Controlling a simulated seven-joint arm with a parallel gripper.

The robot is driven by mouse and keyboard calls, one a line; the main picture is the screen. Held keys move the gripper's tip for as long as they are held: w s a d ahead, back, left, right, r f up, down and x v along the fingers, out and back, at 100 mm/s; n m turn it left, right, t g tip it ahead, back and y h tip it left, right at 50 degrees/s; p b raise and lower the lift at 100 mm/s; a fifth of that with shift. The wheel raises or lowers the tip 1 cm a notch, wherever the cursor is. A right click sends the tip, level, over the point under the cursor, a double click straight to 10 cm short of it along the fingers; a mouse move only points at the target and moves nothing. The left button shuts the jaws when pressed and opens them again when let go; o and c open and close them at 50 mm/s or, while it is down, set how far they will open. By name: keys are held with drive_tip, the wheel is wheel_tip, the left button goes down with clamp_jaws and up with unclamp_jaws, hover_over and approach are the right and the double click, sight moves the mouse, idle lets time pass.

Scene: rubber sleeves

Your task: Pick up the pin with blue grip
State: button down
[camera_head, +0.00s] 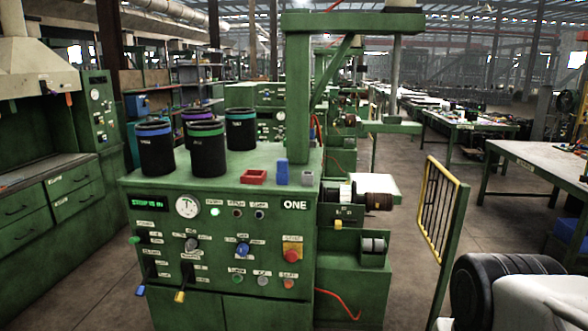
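I see several blue parts on the green machine (220,278) and cannot tell for sure which is the pin with blue grip. A small upright blue piece (282,173) stands on the machine's top, between a red tray and a grey block. A blue-tipped lever (140,290) sticks out low on the left of the front panel, beside a yellow-tipped lever (180,297). A blue knob (243,250) sits mid-panel. My gripper is not in view.
Several black cylinders with coloured rims (207,147) stand on the machine's top left. A red tray (254,177) and a grey block (308,178) flank the blue piece. A green column (298,90) rises behind. A yellow-edged guard (437,215) stands at right.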

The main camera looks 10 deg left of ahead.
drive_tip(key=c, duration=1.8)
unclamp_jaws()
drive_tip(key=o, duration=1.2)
